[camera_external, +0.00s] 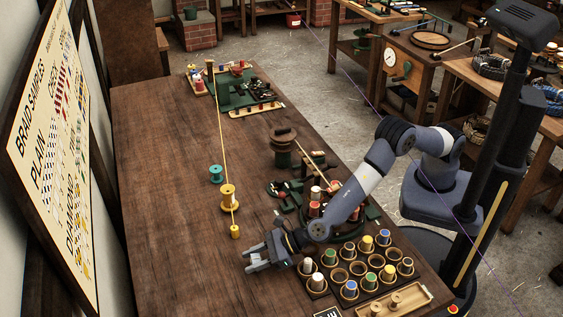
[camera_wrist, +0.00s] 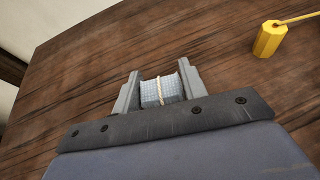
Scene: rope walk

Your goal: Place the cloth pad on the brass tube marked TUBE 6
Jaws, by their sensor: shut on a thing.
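My gripper (camera_external: 257,260) is over the bare front part of the bench, left of a dark rack of round tubes. In the wrist view my gripper (camera_wrist: 159,77) is shut on the cloth pad (camera_wrist: 150,92), a small grey-blue checked bundle with a cream cord across its middle. The dark rack (camera_external: 310,298) holds rows of brass-coloured tubes. I cannot read any tube number, so I cannot tell which is TUBE 6.
A teal spool (camera_external: 216,173) stands behind. A wooden tray (camera_external: 397,304) lies before the rack. The bench's left side is clear.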

